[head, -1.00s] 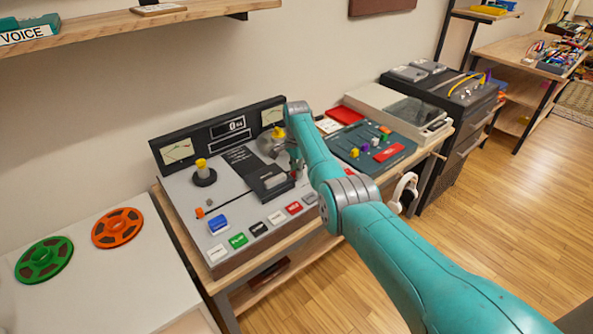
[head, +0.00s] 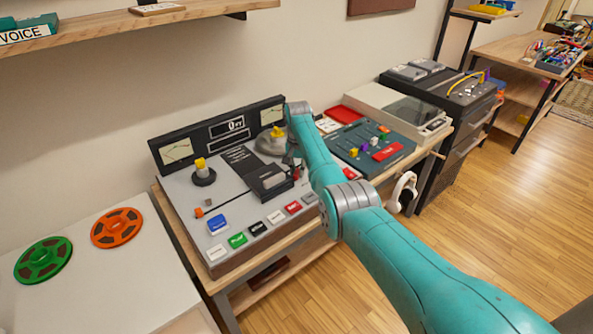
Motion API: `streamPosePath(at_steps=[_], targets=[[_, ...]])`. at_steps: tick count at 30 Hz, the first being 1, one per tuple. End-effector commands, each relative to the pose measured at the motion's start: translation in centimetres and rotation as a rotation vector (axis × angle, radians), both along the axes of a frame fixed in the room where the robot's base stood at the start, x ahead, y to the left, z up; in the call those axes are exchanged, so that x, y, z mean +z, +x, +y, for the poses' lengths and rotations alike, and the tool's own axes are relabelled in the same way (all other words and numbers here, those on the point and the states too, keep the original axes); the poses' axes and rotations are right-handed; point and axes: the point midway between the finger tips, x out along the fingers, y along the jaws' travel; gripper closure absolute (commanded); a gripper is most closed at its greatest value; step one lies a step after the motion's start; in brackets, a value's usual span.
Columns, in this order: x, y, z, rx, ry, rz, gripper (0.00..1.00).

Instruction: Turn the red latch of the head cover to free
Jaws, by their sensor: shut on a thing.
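The tape machine (head: 183,208) has a grey deck with a dark head cover (head: 268,184) right of its middle. A small red spot at the cover's right end, beside my arm, looks like the red latch (head: 298,172). My gripper (head: 292,160) is small and dark here, partly hidden by my teal arm. It points down at the cover's right end and is shut on what appears to be the latch. The latch's exact angle is too small to tell.
A yellow-topped spindle (head: 203,173) stands on the deck's left. A mixer (head: 370,150) sits to the right. Green (head: 44,259) and orange (head: 117,228) reels lie on the white table at left.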

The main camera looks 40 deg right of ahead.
Motion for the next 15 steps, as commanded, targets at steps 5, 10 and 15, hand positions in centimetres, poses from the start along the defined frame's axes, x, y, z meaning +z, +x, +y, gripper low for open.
streamPosePath(at_steps=[5, 10, 15], targets=[[-0.01, -0.15, -0.12, 0.168, 0.0, 0.0, 1.0], [0.0, -0.27, -0.26, 0.329, 0.0, 0.0, 1.0], [0.01, -0.37, -0.42, 0.49, 0.001, -0.001, 1.0]])
